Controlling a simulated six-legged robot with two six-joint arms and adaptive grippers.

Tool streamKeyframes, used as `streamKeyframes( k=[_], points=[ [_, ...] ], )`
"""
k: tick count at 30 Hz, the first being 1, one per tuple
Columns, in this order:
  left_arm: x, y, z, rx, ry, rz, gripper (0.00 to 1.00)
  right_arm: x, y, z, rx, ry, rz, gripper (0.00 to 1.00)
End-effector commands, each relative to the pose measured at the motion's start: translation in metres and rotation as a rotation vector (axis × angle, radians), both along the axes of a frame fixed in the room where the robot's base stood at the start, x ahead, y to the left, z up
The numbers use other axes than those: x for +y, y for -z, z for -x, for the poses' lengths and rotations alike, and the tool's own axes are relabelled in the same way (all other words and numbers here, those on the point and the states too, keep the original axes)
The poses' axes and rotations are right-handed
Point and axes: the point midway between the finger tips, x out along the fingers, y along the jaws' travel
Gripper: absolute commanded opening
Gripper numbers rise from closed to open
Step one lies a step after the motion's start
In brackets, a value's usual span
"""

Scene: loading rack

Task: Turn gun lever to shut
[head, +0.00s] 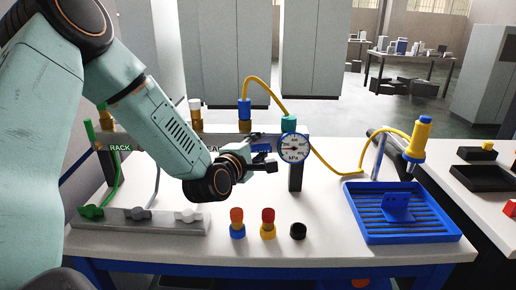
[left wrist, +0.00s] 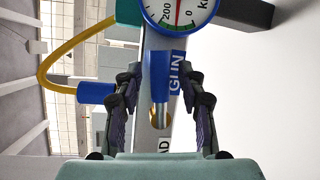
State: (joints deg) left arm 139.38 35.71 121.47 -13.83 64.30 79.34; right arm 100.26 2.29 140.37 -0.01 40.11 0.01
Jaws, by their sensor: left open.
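The gun lever shows in the left wrist view as a blue lever (left wrist: 160,75) with a grey metal end, beside the blue GUN label (left wrist: 177,72) on the grey rack beam. It points along the beam. My left gripper (left wrist: 160,105) is open, with one finger on each side of the lever; I cannot tell whether they touch it. In the head view my left gripper (head: 268,160) is in front of the beam, just left of the round gauge (head: 293,149), and hides much of the lever. My right gripper is not in view.
A yellow hose (head: 262,84) arches over the beam. A yellow and blue gun (head: 419,139) stands upright behind the blue slatted tray (head: 362,230). Colored caps (head: 237,230) stand at the table front. A grey block (head: 130,228) with green, grey and white fittings lies left. Bare white table lies between.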

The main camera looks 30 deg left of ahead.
Motion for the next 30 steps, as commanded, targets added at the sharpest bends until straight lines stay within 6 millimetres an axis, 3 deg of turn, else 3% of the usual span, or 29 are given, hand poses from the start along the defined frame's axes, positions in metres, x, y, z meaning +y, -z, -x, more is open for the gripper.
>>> streamKeyframes(
  k=[14,24,30],
  points=[
    [0.0000,0.0001,0.0003,0.000,0.000,0.000,0.01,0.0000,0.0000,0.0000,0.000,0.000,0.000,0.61],
    [0.0002,0.0003,0.0004,0.004,-0.002,-0.005,0.00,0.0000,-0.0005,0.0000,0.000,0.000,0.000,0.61],
    [-0.0001,0.0037,0.0000,0.060,-0.002,-0.096,0.00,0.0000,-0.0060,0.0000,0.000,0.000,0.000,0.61]
  ],
)
